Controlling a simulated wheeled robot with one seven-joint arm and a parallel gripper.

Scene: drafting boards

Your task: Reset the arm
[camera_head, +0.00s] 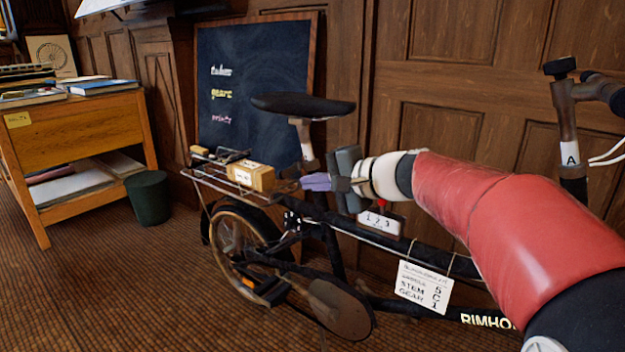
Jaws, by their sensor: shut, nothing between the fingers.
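My arm reaches in from the right of the head view, with a red sleeve over its middle links. My gripper (312,182) is at its end, with pale purple fingers pointing left. The fingers are shut and nothing shows between them. They are just below the black saddle (304,106), in front of the seat post area, and close to the right end of the rear rack of a bicycle (345,262). I cannot tell whether they touch it. A tan box (250,177) with a white label sits on the rack, left of the fingertips.
A label reading 1 2 3 (380,221) and a white card (424,287) are on the frame. Handlebars (565,110) rise at the right. A chalkboard (255,75) and wood panelling stand behind. A wooden table (75,133) and green bin (149,198) are left. Front-left floor is clear.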

